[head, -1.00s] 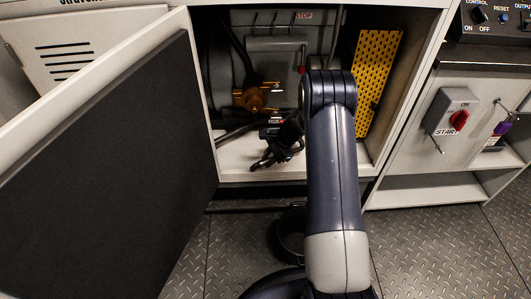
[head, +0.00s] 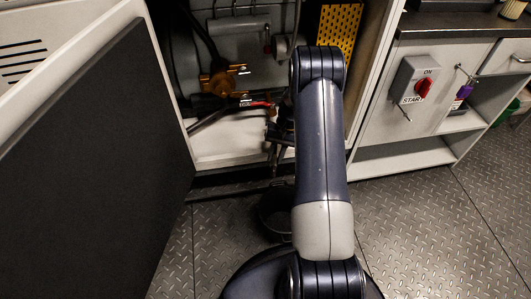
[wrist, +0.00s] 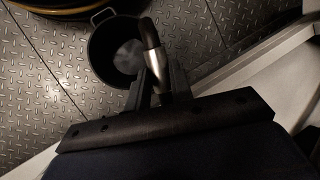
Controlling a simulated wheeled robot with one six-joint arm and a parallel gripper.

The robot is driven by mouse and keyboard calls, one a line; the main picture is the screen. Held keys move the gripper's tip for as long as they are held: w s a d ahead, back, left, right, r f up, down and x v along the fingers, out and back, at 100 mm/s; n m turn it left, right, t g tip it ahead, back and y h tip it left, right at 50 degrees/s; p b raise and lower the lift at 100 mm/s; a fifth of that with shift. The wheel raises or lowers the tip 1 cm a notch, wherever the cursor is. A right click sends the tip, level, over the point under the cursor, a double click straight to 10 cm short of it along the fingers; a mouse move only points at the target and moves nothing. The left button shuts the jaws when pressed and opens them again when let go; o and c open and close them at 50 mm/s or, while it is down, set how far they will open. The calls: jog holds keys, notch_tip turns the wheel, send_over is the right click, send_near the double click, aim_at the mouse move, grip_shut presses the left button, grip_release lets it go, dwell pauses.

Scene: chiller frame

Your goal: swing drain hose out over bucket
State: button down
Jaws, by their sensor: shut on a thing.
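My gripper (wrist: 158,82) is shut on the drain hose (wrist: 149,33), a black tube with a silver metal section (wrist: 158,63) near the jaws. In the wrist view the hose's black part overlaps the right rim of the dark bucket (wrist: 93,58). The height of the hose above the bucket cannot be told. In the head view my gripper (head: 277,147) hangs at the cabinet's front edge, partly hidden by my arm. The bucket (head: 274,212) stands on the floor below, partly hidden by my arm and base. The hose is not clearly visible there.
The open cabinet door (head: 95,165) fills the left. Inside the cabinet are a brass valve (head: 222,80), a red-handled part (head: 256,104) and a yellow perforated panel (head: 338,28). A switch box (head: 417,82) is at the right. The floor (head: 420,230) at right is clear.

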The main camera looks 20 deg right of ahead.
jog(key=shift+s+d+n+g+h, duration=0.25)
jog(key=shift+d+n, duration=0.35)
jog(key=shift+d, duration=0.15)
jog(key=shift+s+d+n+g+h, duration=0.15)
jog(key=shift+s+d+n, duration=0.05)
jog(key=shift+d+n, duration=0.5)
jog(key=shift+d, duration=0.1)
jog(key=c, duration=1.2)
grip_release()
jog(key=shift+c, duration=0.2)
jog(key=shift+r, duration=0.1)
jog(key=p+v, duration=0.2)
jog(key=v, duration=0.8)
jog(key=shift+r+p, duration=0.3)
jog(key=shift+p, duration=0.05)
jog(key=shift+w+d, duration=0.1)
